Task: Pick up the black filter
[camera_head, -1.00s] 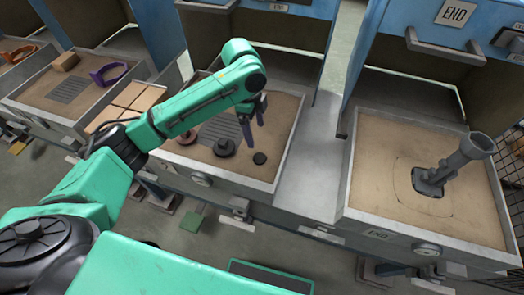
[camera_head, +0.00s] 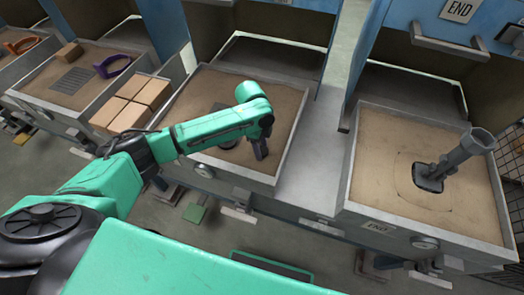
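My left arm reaches over the middle sandy tray (camera_head: 300,115). My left gripper (camera_head: 261,152) points down, low over the tray's front right part. Its fingers are seen nearly edge-on, so I cannot tell whether they are open or shut. The small black disc, likely the black filter, is hidden behind the gripper; I cannot see whether the fingers touch it. A dark round piece (camera_head: 229,144) shows partly under my forearm. My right gripper is not in view.
The right tray (camera_head: 350,165) holds a grey pipe-like part (camera_head: 455,160) standing tilted. The left tray holds a purple bracket (camera_head: 113,66) and a brown block (camera_head: 69,54). Several cardboard boxes (camera_head: 132,103) stand between the left and middle trays. Blue booth walls rise behind.

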